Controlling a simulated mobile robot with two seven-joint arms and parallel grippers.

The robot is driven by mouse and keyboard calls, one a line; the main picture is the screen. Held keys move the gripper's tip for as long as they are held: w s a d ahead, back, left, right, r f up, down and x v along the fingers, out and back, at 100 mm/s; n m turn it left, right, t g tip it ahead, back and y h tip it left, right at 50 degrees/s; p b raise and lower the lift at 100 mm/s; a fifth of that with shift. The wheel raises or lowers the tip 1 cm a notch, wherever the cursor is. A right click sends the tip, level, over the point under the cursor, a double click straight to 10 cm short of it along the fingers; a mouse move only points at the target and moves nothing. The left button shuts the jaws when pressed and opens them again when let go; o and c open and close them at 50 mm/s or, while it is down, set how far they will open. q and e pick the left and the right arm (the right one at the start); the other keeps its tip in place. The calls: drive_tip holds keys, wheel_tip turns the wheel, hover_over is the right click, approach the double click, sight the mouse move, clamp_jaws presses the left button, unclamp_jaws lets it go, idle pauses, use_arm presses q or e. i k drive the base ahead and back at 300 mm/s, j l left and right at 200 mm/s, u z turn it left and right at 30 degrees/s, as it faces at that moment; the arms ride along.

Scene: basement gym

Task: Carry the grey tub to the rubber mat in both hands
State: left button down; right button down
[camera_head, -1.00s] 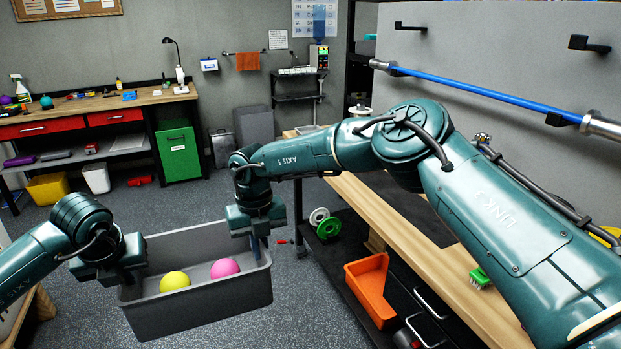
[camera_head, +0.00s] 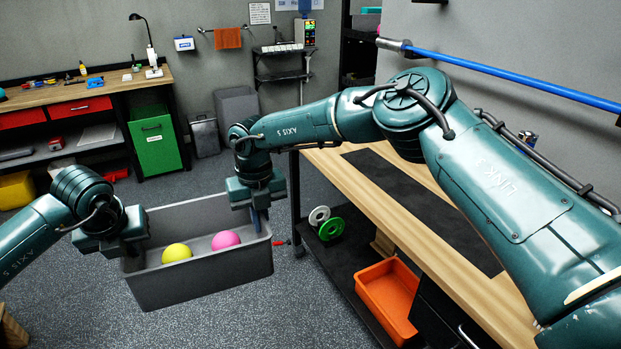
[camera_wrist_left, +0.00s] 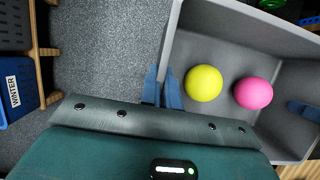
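The grey tub (camera_head: 205,285) hangs between my two arms above the floor in the head view, with a yellow ball (camera_head: 177,253) and a pink ball (camera_head: 226,240) inside. My left gripper (camera_wrist_left: 162,92) has one finger on each side of the tub's wall in the left wrist view, closed on it. My right gripper (camera_head: 259,218) is at the tub's right wall, with a blue finger inside it; its grip looks closed on the rim, though the outer finger is hidden. The black rubber mat (camera_head: 425,205) lies flat on the wooden bench at right, partly behind my right arm.
The wooden bench (camera_head: 345,185) runs along the right. Its lower shelf holds an orange bin (camera_head: 388,290) and white and green weight plates (camera_head: 331,228). A green cabinet (camera_head: 155,145) and a workbench stand at the back left. Open floor (camera_head: 80,300) lies around the tub.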

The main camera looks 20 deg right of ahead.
sight(437, 213)
drive_tip(key=i+z, duration=0.4)
drive_tip(key=i, duration=0.35)
drive_tip(key=i+z, duration=0.3)
drive_tip(key=i+j+z, duration=0.1)
drive_tip(key=i+z, duration=0.25)
drive_tip(key=z, duration=1.35)
